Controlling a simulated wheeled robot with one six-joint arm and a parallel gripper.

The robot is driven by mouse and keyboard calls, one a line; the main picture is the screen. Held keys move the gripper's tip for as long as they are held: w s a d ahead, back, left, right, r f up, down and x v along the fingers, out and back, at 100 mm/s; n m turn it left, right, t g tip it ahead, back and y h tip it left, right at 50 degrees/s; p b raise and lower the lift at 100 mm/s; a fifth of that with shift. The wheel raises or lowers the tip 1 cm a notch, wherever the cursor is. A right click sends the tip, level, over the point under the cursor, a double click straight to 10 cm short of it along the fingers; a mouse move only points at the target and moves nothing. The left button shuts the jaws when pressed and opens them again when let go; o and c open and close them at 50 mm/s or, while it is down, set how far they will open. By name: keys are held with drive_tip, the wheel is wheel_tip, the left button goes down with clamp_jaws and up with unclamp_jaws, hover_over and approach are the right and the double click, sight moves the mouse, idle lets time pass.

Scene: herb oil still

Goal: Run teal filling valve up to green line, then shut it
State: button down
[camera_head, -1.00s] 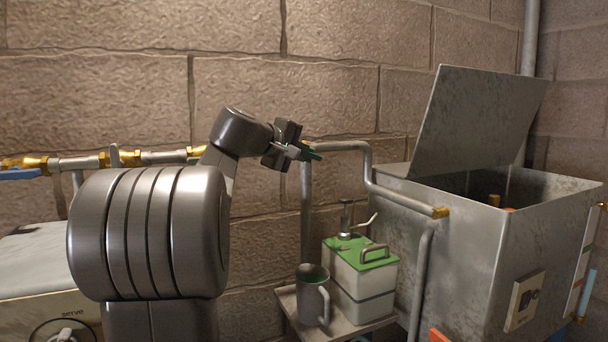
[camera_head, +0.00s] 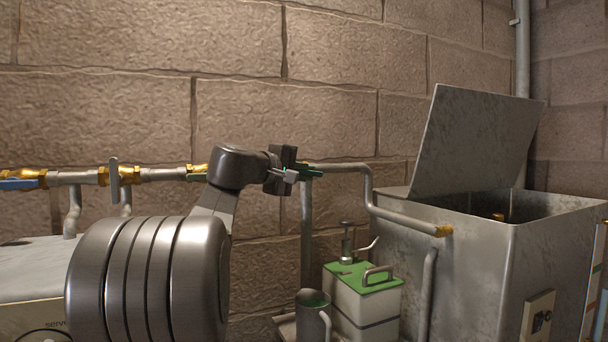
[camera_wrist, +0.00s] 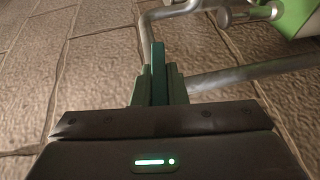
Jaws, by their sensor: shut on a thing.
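The teal valve handle (camera_head: 311,172) sits on the wall pipe, and my gripper (camera_head: 290,175) is shut on it. In the wrist view the teal handle (camera_wrist: 158,72) stands between the two closed fingers of my gripper (camera_wrist: 158,92). The valve body is mostly hidden behind the gripper. The tank's lid (camera_head: 478,140) is raised. The liquid level inside does not show. A gauge strip (camera_head: 590,300) is cut off at the right edge; I cannot make out a green line.
A green-topped white can (camera_head: 362,303) with a pump and a grey mug (camera_head: 312,312) stand below the pipe. A blue-handled valve (camera_head: 20,184) and a grey lever (camera_head: 114,180) are on the pipe at left. The stone wall is close behind.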

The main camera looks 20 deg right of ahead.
drive_tip(key=c, duration=1.5)
unclamp_jaws()
drive_tip(key=shift+o, duration=0.2)
drive_tip(key=v, duration=1.3)
drive_tip(key=shift+a, duration=0.4)
drive_tip(key=shift+s, duration=0.15)
